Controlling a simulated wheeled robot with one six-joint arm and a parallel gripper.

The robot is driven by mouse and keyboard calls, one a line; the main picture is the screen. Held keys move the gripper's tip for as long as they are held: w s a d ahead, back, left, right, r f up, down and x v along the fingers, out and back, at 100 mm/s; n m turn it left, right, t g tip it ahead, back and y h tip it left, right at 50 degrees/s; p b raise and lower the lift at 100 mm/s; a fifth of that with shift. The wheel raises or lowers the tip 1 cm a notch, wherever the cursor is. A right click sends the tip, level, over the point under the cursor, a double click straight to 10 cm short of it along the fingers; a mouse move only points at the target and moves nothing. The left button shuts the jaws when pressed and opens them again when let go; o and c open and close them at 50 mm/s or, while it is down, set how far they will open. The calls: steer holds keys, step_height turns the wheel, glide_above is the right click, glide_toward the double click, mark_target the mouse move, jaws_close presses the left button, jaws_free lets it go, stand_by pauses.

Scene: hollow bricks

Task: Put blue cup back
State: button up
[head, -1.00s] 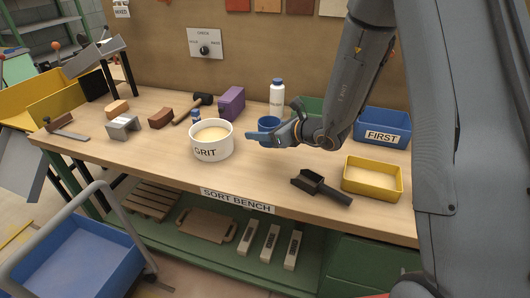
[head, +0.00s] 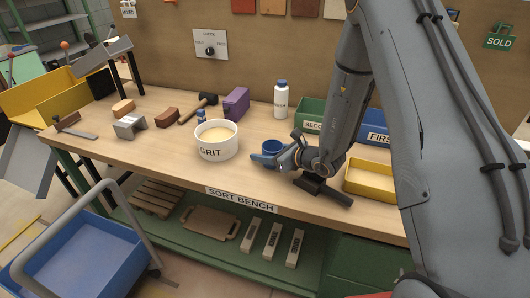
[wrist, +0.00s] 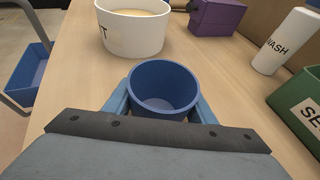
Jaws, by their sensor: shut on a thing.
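The blue cup (head: 272,147) is upright and empty inside, just right of the white GRIT tub (head: 216,140) on the wooden bench. My gripper (head: 270,159) is shut on the cup, low over the bench. In the wrist view the blue cup (wrist: 163,90) sits between the two blue fingers of my gripper (wrist: 163,100), one on each side. Its base is hidden, so I cannot tell whether it touches the bench top.
Behind stand a white bottle (head: 280,99), a purple box (head: 236,102), a green SECOND bin (head: 309,112) and a blue FIRST bin (head: 377,126). Bench in front of the tub is clear.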

steer(key=shift+f, duration=0.1)
steer(key=o, duration=0.8)
steer(key=shift+f, duration=0.1)
steer(key=shift+c, duration=0.2)
steer(key=o, duration=0.4)
steer(key=shift+r, duration=0.3)
steer(key=b+v, duration=0.2)
steer(key=v, duration=1)
steer(key=shift+f, duration=0.15)
steer(key=shift+s, duration=0.1)
